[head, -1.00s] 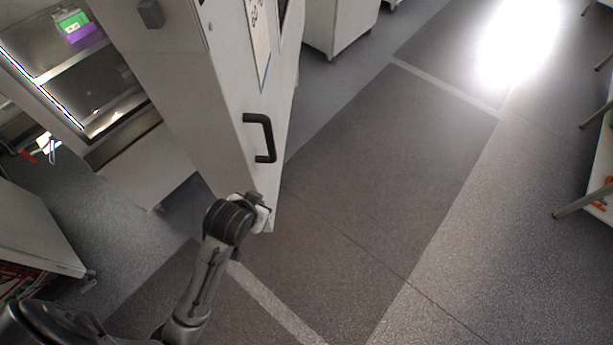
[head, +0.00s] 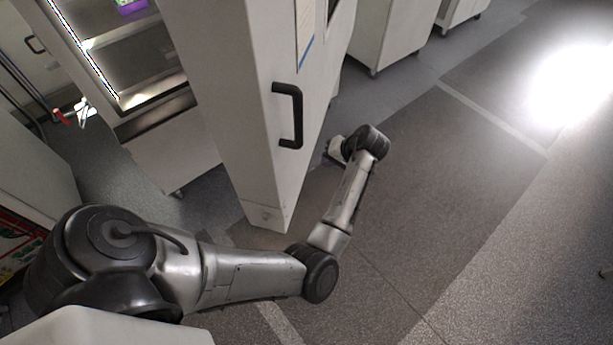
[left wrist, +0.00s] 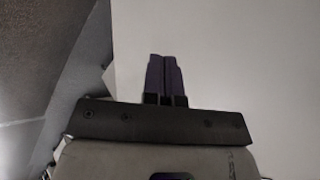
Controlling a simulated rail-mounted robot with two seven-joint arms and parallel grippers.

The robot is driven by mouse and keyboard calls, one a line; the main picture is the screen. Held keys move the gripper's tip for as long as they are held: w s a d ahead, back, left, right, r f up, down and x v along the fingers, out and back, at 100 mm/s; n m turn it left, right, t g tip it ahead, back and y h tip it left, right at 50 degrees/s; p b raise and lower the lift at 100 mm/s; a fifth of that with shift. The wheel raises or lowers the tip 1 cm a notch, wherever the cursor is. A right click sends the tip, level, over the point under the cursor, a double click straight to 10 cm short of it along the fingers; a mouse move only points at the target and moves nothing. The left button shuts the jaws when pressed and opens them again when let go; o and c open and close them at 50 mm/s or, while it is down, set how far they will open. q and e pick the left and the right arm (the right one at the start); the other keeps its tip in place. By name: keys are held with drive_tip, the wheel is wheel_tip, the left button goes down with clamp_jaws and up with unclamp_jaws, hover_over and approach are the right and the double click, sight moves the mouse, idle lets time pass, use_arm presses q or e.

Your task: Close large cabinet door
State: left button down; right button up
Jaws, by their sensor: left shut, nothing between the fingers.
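The large cabinet door (head: 240,120) stands open in the head view, its edge facing me. A black handle (head: 288,115) is on its outer face. The cabinet's lit interior (head: 110,60) shows at the upper left. My left arm reaches around the door's lower corner, and its gripper (head: 335,150) is beside the door's outer face, below and right of the handle. In the left wrist view my left gripper's dark fingers (left wrist: 165,78) are together and empty, in front of a plain pale surface. I cannot tell whether they touch it. My right gripper is out of view.
White wheeled cabinets (head: 395,35) stand at the top. A white unit (head: 35,170) is at the left edge. The grey floor (head: 450,180) right of the door is clear.

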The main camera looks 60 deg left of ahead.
use_arm(q)
drive_tip(key=d+f+g, duration=0.2)
drive_tip(key=p, duration=0.2)
approach(291, 173)
drive_tip(key=shift+x, duration=3.2)
drive_tip(key=shift+s, duration=0.15)
